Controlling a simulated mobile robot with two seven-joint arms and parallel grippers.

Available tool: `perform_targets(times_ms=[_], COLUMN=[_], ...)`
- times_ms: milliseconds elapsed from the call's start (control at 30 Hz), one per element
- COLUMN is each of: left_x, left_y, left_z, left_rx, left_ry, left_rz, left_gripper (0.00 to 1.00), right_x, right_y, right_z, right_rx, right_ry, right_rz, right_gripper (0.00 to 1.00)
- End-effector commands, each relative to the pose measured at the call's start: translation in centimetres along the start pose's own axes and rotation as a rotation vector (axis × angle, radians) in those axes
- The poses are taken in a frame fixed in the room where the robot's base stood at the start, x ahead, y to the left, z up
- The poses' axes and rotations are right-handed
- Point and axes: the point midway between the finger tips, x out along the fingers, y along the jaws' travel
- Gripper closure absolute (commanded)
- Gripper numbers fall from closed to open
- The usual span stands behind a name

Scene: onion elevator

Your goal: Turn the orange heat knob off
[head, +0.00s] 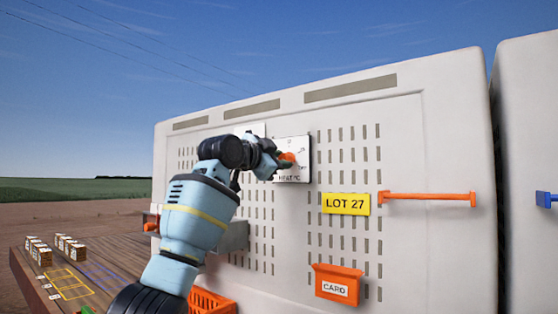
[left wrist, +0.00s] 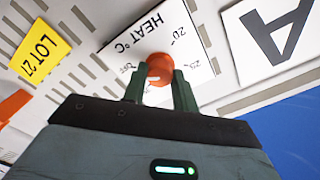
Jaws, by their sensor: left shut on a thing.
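The orange heat knob (head: 288,157) sits on a white plate (head: 292,176) marked HEAT °C on the cabinet's pale slotted front. In the left wrist view the knob (left wrist: 159,68) is between the two dark green fingertips of my left gripper (left wrist: 160,84), which is shut on it. The plate (left wrist: 150,35) shows OFF, 20 and 25 marks around the knob. Which mark the knob points to cannot be told, as the fingers hide part of it. In the head view my left gripper (head: 276,162) reaches the plate from the left. My right gripper is out of view.
A yellow LOT 27 sign (head: 346,204), an orange bar handle (head: 428,197) and an orange CARD holder (head: 338,284) are right of the plate. An orange crate (head: 211,303) stands low beside my arm. A wooden deck (head: 110,256) with small boxes lies left.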

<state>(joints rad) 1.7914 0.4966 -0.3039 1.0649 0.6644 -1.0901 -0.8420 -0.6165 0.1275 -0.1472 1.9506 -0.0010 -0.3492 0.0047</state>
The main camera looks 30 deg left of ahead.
Motion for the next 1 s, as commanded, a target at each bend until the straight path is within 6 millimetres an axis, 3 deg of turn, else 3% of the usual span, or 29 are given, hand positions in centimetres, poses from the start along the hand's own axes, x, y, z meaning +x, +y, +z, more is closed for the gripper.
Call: perform_targets(times_ms=[200, 233, 367, 767, 1000], left_x=[0.0, 0.0, 0.0, -0.4, -2.7], left_y=[0.1, 0.1, 0.1, 0.0, 0.0], left_z=[0.1, 0.1, 0.0, 0.1, 0.1], left_rx=[0.002, 0.002, 0.001, 0.0, 0.002], left_ry=[-0.002, -0.002, -0.001, -0.001, -0.001], left_rz=[0.001, 0.001, 0.001, 0.0, -0.001], left_gripper=[0.95, 0.68, 0.51, 0.5, 0.5], right_x=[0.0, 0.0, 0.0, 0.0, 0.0], right_y=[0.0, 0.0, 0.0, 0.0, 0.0], right_z=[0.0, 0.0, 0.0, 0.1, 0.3], right_rx=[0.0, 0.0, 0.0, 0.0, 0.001], right_ry=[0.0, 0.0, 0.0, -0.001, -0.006], right_rz=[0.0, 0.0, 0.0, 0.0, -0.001], right_gripper=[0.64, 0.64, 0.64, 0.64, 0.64])
